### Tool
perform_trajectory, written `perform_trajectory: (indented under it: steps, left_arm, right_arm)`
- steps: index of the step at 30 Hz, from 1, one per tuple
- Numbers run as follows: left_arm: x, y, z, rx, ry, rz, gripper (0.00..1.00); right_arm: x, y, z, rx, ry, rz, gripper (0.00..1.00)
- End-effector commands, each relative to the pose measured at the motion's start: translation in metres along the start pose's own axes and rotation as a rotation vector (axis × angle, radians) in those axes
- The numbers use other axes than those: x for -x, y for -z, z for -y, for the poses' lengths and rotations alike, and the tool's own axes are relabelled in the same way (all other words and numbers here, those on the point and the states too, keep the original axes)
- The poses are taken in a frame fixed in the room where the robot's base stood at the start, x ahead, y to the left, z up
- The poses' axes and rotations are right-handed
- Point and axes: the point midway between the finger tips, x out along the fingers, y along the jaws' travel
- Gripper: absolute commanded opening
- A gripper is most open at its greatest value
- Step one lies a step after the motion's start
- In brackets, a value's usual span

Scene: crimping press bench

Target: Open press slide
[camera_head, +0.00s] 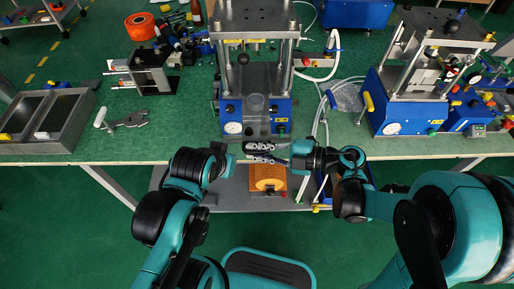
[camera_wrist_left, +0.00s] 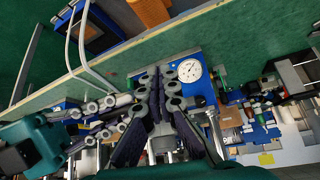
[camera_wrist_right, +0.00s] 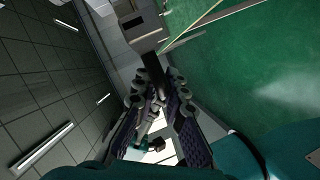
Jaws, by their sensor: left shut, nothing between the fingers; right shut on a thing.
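The press (camera_head: 255,75) stands in the middle of the bench, with a blue base and a round gauge (camera_head: 233,128). Its grey slide (camera_head: 257,128) shows at the front, between the blue sides. My right gripper (camera_head: 262,151) is directly in front of the slide, at the bench's front edge. In the right wrist view its fingers (camera_wrist_right: 155,82) are shut on a dark handle (camera_wrist_right: 152,66) below a grey block. My left gripper (camera_wrist_left: 163,88) is shut and empty; the gauge (camera_wrist_left: 190,70) shows beside it in the left wrist view. In the head view its fingertips are hard to make out.
A second press (camera_head: 415,85) stands at the right. A grey two-part tray (camera_head: 75,118) and a metal clamp-like tool (camera_head: 128,121) lie at the left. An orange block (camera_head: 267,178) sits on the lower shelf. White hoses run along the press's right side.

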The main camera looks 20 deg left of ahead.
Motion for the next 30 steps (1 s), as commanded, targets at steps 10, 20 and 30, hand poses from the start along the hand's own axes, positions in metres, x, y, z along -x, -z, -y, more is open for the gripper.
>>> perform_trajectory:
  steps: [10,20,30]
  left_arm:
    - [-0.001,0.0,0.0,0.0,0.0,0.0,0.0]
    - [0.0,0.0,0.0,0.0,0.0,0.0,0.0]
    - [0.0,0.0,0.0,0.0,0.0,0.0,0.0]
  right_arm:
    - [0.0,0.004,0.006,0.001,0.013,-0.006,0.0]
    - [0.0,0.004,0.005,0.001,0.009,-0.005,0.31]
    - [0.026,0.002,0.003,-0.001,0.003,0.001,0.31]
